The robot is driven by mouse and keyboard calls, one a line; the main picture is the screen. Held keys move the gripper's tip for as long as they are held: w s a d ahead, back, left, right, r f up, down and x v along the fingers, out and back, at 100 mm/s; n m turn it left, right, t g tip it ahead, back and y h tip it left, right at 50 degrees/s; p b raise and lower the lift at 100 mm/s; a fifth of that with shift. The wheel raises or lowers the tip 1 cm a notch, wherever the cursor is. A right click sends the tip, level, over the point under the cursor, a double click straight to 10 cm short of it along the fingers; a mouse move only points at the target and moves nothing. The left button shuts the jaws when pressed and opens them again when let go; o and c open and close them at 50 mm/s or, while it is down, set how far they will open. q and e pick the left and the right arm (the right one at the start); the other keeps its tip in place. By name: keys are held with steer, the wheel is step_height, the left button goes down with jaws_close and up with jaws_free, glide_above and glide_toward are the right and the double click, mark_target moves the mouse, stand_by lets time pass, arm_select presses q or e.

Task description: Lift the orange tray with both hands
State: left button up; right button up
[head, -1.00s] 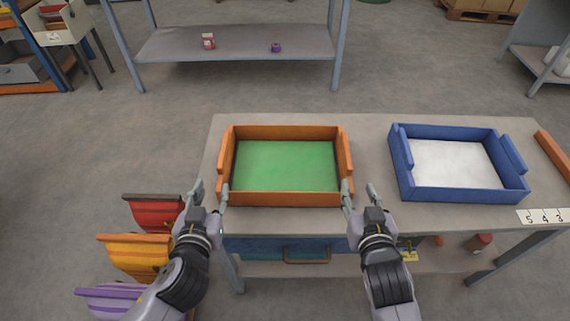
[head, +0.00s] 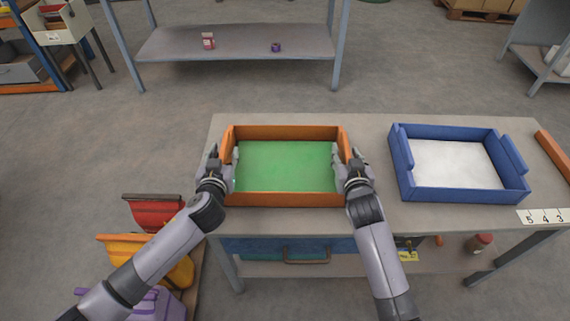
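The orange tray (head: 285,199) with a green inside bottom sits flat on the grey table, left of the blue tray. My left gripper (head: 224,153) is at the tray's left side wall, with one finger inside the wall and one outside. My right gripper (head: 350,155) is at the right side wall in the same way. Both grippers look open around the walls. The hands hide the near parts of both side walls, so contact between fingers and walls is not clear.
The blue tray (head: 460,188) with a white bottom stands to the right on the same table (head: 375,211). Red, yellow and purple bins (head: 122,247) stand low at the left. An orange bar (head: 553,155) lies at the table's right end. A metal shelf (head: 240,43) stands behind.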

arm_select(q)
steer(key=shift+w, duration=0.15)
arm_select(e)
steer(key=shift+w, duration=0.15)
arm_select(q)
steer(key=shift+c, duration=0.6)
arm_select(e)
steer(key=shift+c, duration=0.6)
arm_select(q)
jaws_close()
arm_select(e)
jaws_close()
